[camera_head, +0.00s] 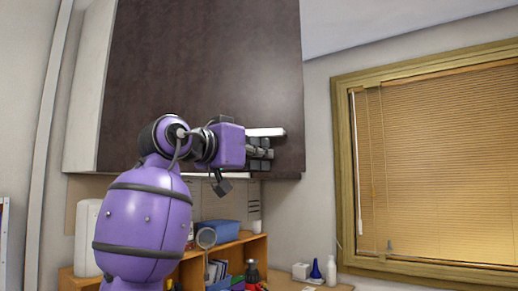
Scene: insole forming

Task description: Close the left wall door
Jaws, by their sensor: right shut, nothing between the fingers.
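The wall door is a dark brown panel (210,75) on the wall cabinet, whose white side (90,85) shows at the left. A light bar handle (266,132) sits near the panel's lower right corner. The panel lies across the cabinet front; I cannot tell whether a small gap stays behind it. My right gripper (266,154), on the purple arm, is shut and empty. It is in front of the panel, just below the handle; whether it touches the panel is unclear. My left gripper is not in view.
Below the cabinet, a wooden shelf unit (225,247) holds a blue bin (221,230) and small items. A white bottle (331,271) and a blue funnel-shaped item (315,269) stand to its right. A wood-framed window (345,170) with blinds is at the right.

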